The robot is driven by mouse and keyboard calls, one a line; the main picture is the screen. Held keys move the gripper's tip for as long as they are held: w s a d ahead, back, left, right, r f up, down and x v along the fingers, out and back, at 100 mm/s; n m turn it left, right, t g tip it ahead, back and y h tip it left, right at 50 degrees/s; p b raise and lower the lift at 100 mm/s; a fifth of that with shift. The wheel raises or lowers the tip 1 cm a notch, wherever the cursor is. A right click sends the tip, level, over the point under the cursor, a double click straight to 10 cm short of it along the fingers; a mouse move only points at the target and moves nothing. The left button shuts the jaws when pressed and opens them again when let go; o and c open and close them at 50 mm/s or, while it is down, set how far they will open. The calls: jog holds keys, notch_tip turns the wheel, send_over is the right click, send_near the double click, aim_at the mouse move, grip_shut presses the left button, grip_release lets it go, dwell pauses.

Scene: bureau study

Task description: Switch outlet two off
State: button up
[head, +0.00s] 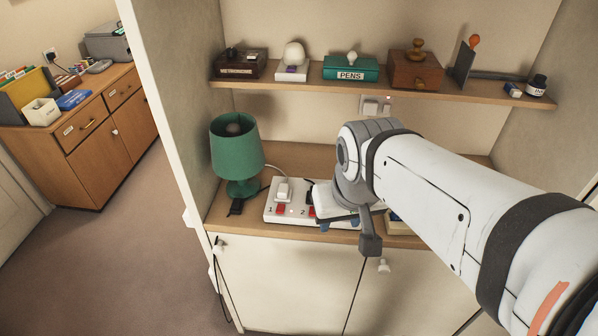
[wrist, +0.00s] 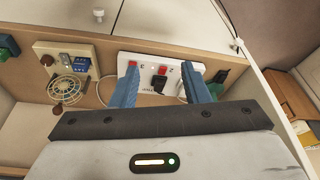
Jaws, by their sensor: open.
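The white power strip (head: 270,213) lies on the cabinet's lower shelf, with red switches numbered along its front edge. The outlet two switch (head: 312,211) is red and shows beside my gripper. In the wrist view the strip (wrist: 180,88) appears upside down, with the outlet two switch (wrist: 162,68) between my fingers and a black plug (wrist: 158,82) by it. Another red switch (wrist: 132,63), by the 3, is at the left fingertip. My gripper (wrist: 163,76) is open and empty over the strip. I cannot tell whether the fingers touch it. My wrist hides its right part in the head view.
A green lamp (head: 237,150) stands left of the strip, and a white plug (head: 283,188) sits in outlet one. A shelf (head: 300,84) with several desk items hangs above. A fan-like item (wrist: 68,90) and small boxes lie beside the strip.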

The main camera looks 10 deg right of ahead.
jog(key=w+f+m+g, duration=0.2)
jog(key=w+f, duration=0.4)
jog(key=w, duration=0.5)
jog(key=w+f+m+g, duration=0.1)
jog(key=w+f, duration=0.5)
jog(key=w, duration=0.5)
jog(key=f, duration=0.5)
jog(key=d+f+p, duration=0.1)
jog(key=f, duration=0.1)
jog(key=shift+w+f, duration=0.1)
jog(key=shift+f, duration=0.1)
jog(key=shift+c, duration=0.3)
